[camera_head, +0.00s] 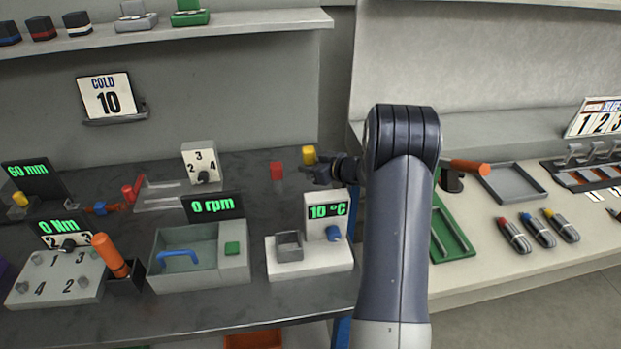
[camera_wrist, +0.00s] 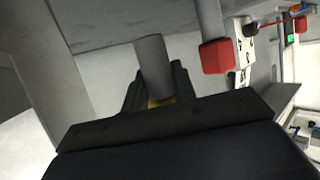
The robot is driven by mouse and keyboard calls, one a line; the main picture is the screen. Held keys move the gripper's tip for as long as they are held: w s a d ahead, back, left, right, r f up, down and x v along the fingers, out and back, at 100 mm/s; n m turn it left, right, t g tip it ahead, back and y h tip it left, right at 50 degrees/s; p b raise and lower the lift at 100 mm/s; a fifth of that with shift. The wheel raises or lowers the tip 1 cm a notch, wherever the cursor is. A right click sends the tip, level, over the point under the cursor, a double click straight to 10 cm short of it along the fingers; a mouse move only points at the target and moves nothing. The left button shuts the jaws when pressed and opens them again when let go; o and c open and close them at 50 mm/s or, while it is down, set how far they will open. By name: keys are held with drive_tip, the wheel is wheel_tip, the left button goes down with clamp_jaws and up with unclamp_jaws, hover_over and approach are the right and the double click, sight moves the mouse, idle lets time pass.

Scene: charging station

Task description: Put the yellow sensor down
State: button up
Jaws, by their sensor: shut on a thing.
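The yellow sensor (camera_head: 309,155) shows in the head view as a small yellow block at the tip of my gripper (camera_head: 314,170), above the back of the dark bench. In the wrist view my gripper (camera_wrist: 155,88) is shut on the yellow sensor (camera_wrist: 161,102). A grey cylinder sticks out between the fingers, and only a sliver of yellow shows at its base. The fingers hide most of the yellow part. I cannot tell whether the sensor touches the bench.
A red sensor (camera_head: 277,170) is just left of my gripper; it also shows in the wrist view (camera_wrist: 216,57). A 10 °C unit (camera_head: 310,254) with a small grey well stands in front. A 0 rpm box (camera_head: 190,240) is further left. A green tray (camera_head: 455,240) lies right of my arm.

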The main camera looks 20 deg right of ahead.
drive_tip(key=shift+f+p, duration=0.35)
drive_tip(key=shift+f, duration=1.45)
drive_tip(key=shift+f, duration=0.2)
drive_tip(key=o, duration=1)
drive_tip(key=shift+f+b, duration=0.1)
drive_tip(key=shift+b, duration=0.35)
drive_tip(key=v, duration=1.1)
drive_tip(key=shift+w+d, duration=0.1)
drive_tip(key=shift+w, duration=0.05)
